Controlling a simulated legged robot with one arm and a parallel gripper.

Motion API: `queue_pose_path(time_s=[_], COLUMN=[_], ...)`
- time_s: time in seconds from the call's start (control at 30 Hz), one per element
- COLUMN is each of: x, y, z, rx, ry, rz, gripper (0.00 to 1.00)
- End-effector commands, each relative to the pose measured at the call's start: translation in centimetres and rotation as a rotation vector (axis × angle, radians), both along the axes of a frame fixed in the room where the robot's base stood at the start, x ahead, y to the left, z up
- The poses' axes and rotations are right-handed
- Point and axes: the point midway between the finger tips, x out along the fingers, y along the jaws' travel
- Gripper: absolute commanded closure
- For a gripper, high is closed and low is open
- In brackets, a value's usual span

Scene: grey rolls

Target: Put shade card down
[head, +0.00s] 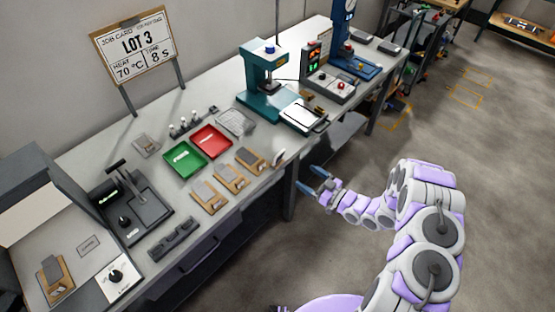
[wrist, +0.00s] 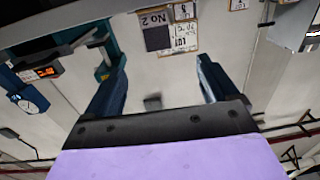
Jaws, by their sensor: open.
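Several brown cards with grey patches are in the head view. One card (head: 53,278) lies inside the grey booth at the lower left. Three more, a near one (head: 209,196), a middle one (head: 232,178) and a far one (head: 251,159), lie in a row along the bench's front edge. I cannot tell which is the shade card. My gripper (head: 313,180) is open, beyond the bench's front edge and apart from every card. In the wrist view its two fingers (wrist: 160,85) are spread, with no card held between them.
A green tray (head: 184,159) and a red tray (head: 211,141) sit mid-bench. A black lever device (head: 132,208) stands beside the booth (head: 30,205). A teal press (head: 262,75) stands farther along.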

Motion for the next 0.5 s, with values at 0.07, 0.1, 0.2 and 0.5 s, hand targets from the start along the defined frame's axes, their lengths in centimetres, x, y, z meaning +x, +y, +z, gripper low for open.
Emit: queue_pose_path(time_s=[0.07, 0.1, 0.2, 0.5], x=[0.5, 0.9, 1.9, 4.9], y=[1.0, 1.6, 3.3, 7.8], z=[-0.1, -0.1, -0.1, -0.2], rx=[-0.001, -0.002, -0.007, -0.013], ry=[-0.001, -0.001, -0.001, -0.002], rz=[0.004, 0.005, 0.006, 0.005], gripper=[0.13, 0.13, 0.13, 0.13])
